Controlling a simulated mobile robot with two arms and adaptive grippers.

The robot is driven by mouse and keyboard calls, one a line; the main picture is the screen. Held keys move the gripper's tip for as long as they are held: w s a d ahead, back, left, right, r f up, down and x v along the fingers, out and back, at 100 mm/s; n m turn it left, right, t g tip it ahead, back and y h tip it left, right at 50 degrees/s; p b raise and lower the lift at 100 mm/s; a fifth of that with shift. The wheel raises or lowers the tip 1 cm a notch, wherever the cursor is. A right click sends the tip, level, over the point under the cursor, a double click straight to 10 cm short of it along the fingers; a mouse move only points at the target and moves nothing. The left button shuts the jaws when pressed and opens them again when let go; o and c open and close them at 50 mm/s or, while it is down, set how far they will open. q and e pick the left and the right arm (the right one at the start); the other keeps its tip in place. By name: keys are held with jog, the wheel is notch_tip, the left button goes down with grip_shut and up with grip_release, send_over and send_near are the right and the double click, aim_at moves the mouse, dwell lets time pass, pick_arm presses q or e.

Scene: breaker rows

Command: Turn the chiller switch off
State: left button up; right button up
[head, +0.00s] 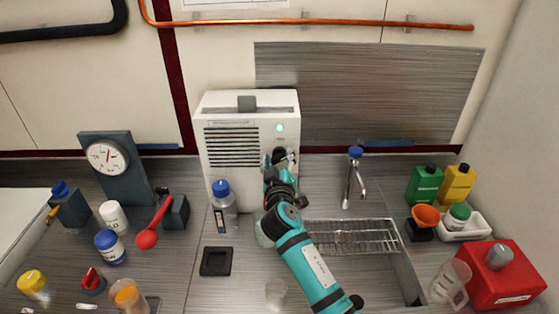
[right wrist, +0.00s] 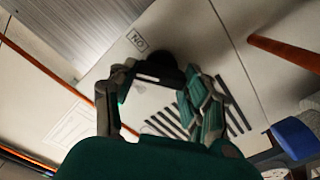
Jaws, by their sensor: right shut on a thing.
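The chiller (head: 250,150) is a white box with a dark slatted vent, standing against the back wall in the head view. My right gripper (head: 281,158) is at the front of the chiller, below this light, and covers most of the switch there. In the right wrist view, the fingers of my right gripper (right wrist: 160,92) are around a dark round switch knob (right wrist: 160,68) on the chiller's white face (right wrist: 150,110). The knob's exact angle is hidden. My left gripper is not in view.
A blue-capped bottle (head: 223,208) stands close in front of the chiller. A tap (head: 354,178) and a wire rack (head: 350,236) are to the right. A dial gauge (head: 107,157) and several jars stand on the left. A red box (head: 500,276) is at the front right.

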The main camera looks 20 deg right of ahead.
jog(key=n, duration=0.5)
jog(key=shift+n+p, duration=0.3)
jog(key=shift+p, duration=0.1)
jog(key=n+p, duration=0.1)
jog(key=n, duration=0.4)
jog(key=shift+a+f+n+p, duration=0.1)
jog(key=shift+n+p, duration=0.2)
jog(key=o, duration=1.2)
jog(key=shift+w, duration=0.1)
jog(key=shift+c, duration=0.2)
jog(key=shift+f, duration=0.1)
jog(key=v, duration=1.2)
